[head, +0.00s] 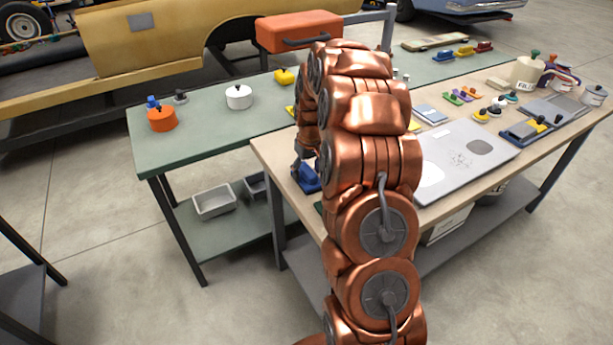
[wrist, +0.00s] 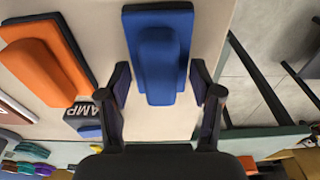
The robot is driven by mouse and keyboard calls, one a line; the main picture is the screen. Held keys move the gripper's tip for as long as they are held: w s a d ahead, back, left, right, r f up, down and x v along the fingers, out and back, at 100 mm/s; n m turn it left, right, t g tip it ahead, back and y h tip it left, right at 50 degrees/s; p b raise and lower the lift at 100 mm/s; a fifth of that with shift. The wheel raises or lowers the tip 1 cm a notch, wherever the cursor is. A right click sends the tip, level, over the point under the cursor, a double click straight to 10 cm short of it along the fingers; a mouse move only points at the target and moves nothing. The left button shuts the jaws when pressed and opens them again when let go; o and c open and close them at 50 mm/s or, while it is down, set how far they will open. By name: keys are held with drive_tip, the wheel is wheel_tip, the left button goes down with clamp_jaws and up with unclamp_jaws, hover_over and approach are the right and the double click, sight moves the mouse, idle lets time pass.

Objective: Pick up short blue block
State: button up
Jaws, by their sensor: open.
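The short blue block (wrist: 158,40), a flat base with a raised rounded ridge, lies on the beige tabletop (wrist: 222,12) in the wrist view. My gripper (wrist: 160,82) is open, with one dark finger on each side of the block's near end. I cannot tell whether either finger touches it. In the head view the blue block (head: 307,178) shows at the left end of the beige-topped table, partly hidden by my copper arm. My gripper (head: 301,165) is mostly hidden there beside it.
An orange block on a dark base (wrist: 45,62) lies left of the blue block in the wrist view. A grey panel (head: 462,160) and several small items cover the table's right part. The green bench (head: 200,135) stands behind, holding pots and an orange toolbox (head: 300,30).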

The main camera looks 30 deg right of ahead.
sight(308, 168)
drive_tip(key=shift+f+b, duration=0.25)
drive_tip(key=shift+b, duration=0.15)
idle(0.4)
drive_tip(key=shift+c, duration=0.3)
drive_tip(key=c, duration=0.7)
drive_tip(key=shift+r, duration=0.1)
drive_tip(key=shift+c, duration=0.3)
drive_tip(key=shift+r+p, duration=0.15)
drive_tip(key=shift+p, duration=0.15)
clamp_jaws()
drive_tip(key=shift+w+r+b, duration=0.1)
drive_tip(key=shift+r+b, duration=0.25)
drive_tip(key=shift+r, duration=0.05)
wheel_tip(308, 168, up, 2)
drive_tip(key=shift+r+b, duration=0.1)
drive_tip(key=shift+b, duration=0.35)
drive_tip(key=shift+s+d+r, duration=0.15)
drive_tip(key=shift+s+r, duration=0.05)
drive_tip(key=shift+r, duration=0.05)
drive_tip(key=s+d+b, duration=0.1)
drive_tip(key=s+d, duration=0.1)
drive_tip(key=s, duration=0.2)
drive_tip(key=s+d+r+b, duration=0.1)
drive_tip(key=s+d+b, duration=0.1)
drive_tip(key=s+d, duration=0.1)
drive_tip(key=s+d+b, duration=0.1)
drive_tip(key=s+d, duration=0.2)
drive_tip(key=s, duration=0.3)
drive_tip(key=shift+s+d+r, duration=0.1)
drive_tip(key=shift+d+r, duration=0.15)
